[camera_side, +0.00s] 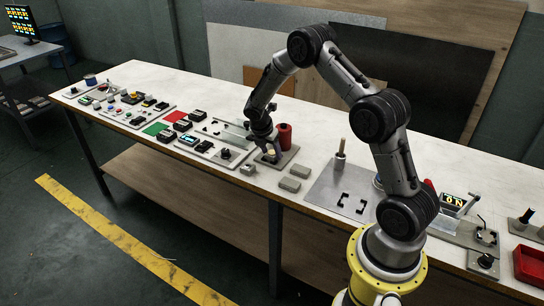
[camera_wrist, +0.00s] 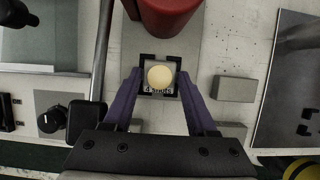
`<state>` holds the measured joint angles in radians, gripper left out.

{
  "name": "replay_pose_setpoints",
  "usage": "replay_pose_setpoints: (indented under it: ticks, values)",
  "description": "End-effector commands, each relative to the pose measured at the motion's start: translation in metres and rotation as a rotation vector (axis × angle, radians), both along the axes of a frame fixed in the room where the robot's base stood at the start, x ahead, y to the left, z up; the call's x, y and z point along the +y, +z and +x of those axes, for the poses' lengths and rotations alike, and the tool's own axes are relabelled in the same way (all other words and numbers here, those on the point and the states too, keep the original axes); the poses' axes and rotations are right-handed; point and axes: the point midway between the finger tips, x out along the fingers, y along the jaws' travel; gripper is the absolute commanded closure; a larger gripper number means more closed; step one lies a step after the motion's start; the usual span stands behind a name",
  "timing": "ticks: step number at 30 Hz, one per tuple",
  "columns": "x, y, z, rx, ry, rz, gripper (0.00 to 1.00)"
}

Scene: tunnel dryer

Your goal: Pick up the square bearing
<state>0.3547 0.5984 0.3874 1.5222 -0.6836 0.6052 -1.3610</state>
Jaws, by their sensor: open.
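What looks like the square bearing is a small squarish piece with a round cream top (camera_wrist: 160,76) in the wrist view. It sits between black corner brackets on a grey plate (camera_wrist: 186,48). My gripper (camera_wrist: 160,82) is open, with one purple finger on each side of the piece. Whether the fingers touch it I cannot tell. In the side view my gripper (camera_side: 268,150) is low over the grey plate (camera_side: 288,157), and the piece is mostly hidden by it.
A red cylinder (camera_side: 284,136) stands close behind my gripper and also shows in the wrist view (camera_wrist: 162,14). Two grey blocks (camera_side: 289,185) lie in front. A metal plate (camera_side: 325,197) with black brackets lies to the right. Panels with switches (camera_side: 205,146) fill the left.

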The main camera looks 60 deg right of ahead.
Motion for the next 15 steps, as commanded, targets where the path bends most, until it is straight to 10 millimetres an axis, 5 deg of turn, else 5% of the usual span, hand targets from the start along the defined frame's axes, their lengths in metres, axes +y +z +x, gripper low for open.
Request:
replay_pose_setpoints:
  ticks: [7,15]
  values:
    - [-0.0017,-0.0038,0.0007,-0.003,0.001,0.0,0.43]
    - [-0.0015,-0.0036,0.0006,-0.002,0.001,0.0,0.89]
